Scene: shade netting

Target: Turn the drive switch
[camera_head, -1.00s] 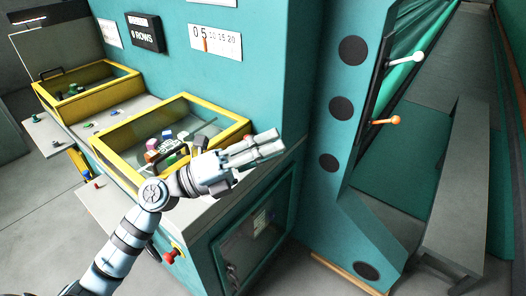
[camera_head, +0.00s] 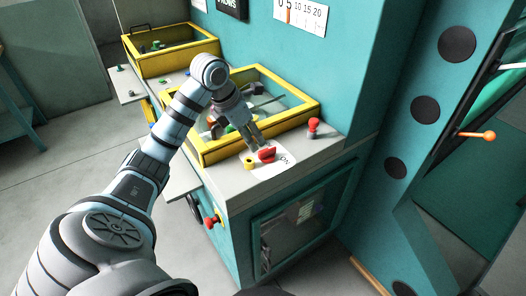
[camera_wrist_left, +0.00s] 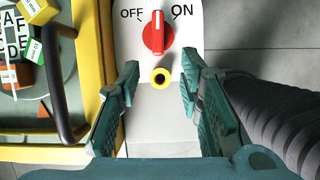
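The drive switch (camera_head: 266,154) is a red knob on a white plate (camera_wrist_left: 192,55) at the front corner of the grey ledge. In the left wrist view the switch (camera_wrist_left: 157,36) has its white mark pointing between the words OFF and ON. My left gripper (camera_head: 259,142) is close to the switch in the head view. In the left wrist view the left gripper (camera_wrist_left: 160,86) is open and empty, with the switch beyond its fingertips and apart from them. My right gripper is not in view.
A red knob (camera_head: 314,124) stands on the ledge behind. A red knob (camera_head: 212,219) juts from the front. Open floor lies at left.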

